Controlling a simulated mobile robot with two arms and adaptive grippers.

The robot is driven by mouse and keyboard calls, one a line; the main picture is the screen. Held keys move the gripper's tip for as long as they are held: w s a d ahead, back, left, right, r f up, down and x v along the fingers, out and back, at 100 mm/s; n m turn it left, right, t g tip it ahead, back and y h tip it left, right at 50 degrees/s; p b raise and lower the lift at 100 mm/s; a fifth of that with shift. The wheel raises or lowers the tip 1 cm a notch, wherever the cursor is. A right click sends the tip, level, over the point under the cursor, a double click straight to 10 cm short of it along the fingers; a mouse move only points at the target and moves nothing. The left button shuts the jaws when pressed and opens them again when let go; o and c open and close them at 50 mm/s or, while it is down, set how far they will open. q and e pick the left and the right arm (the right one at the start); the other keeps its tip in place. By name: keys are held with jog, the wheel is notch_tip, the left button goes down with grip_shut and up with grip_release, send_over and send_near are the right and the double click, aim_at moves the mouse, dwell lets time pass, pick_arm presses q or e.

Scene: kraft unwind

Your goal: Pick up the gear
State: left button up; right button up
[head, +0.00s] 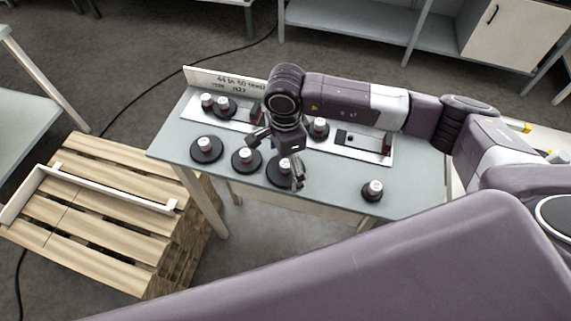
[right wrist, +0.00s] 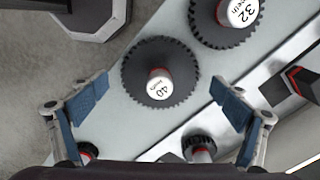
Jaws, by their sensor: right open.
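Several dark toothed gears with white-topped, red-banded hubs stand on the grey table. In the right wrist view, the gear marked 40 (right wrist: 132,72) lies flat ahead of and between my right gripper's open fingers (right wrist: 160,88). It appears to be the middle gear of the front row (head: 238,165) in the head view. The gear marked 32 (right wrist: 203,28) is beyond it. In the head view, my right gripper (head: 278,160) hangs open and empty over the front row, partly covering another gear (head: 276,178). Which gear the task means cannot be told. My left gripper is out of view.
A white fixture strip (head: 353,152) with dark holders and gears runs along the back of the table (head: 420,185). A small gear (head: 372,197) stands alone at the right. A slatted wooden pallet (head: 95,230) is at the left. The table's front right is fairly clear.

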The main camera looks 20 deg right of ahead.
jog(key=shift+f, duration=0.15)
jog(key=c, duration=1.7)
